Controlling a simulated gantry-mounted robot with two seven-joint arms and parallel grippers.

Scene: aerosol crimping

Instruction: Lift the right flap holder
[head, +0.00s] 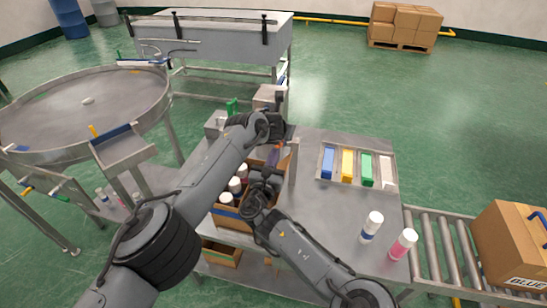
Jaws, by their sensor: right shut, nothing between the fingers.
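An open cardboard box (230,213) with several white-capped cans in it stands at the left edge of the metal table. My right gripper (273,157) is over the box's right side, shut and empty, pointing away from me. A pale upright piece (293,163) stands close to the right of it at the box's right edge; I cannot tell if this is the right flap holder or a box flap. My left gripper (281,104) is farther back, near a grey machine block; its fingers are too small and dark to read. My forearms hide part of the box.
A tray (325,152) of blue, yellow, green and white blocks lies on the table's right. Two white-capped bottles (372,226) (403,243) stand near the right edge. A roller conveyor (440,245) carries a closed carton (510,245). A round table (80,105) stands left.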

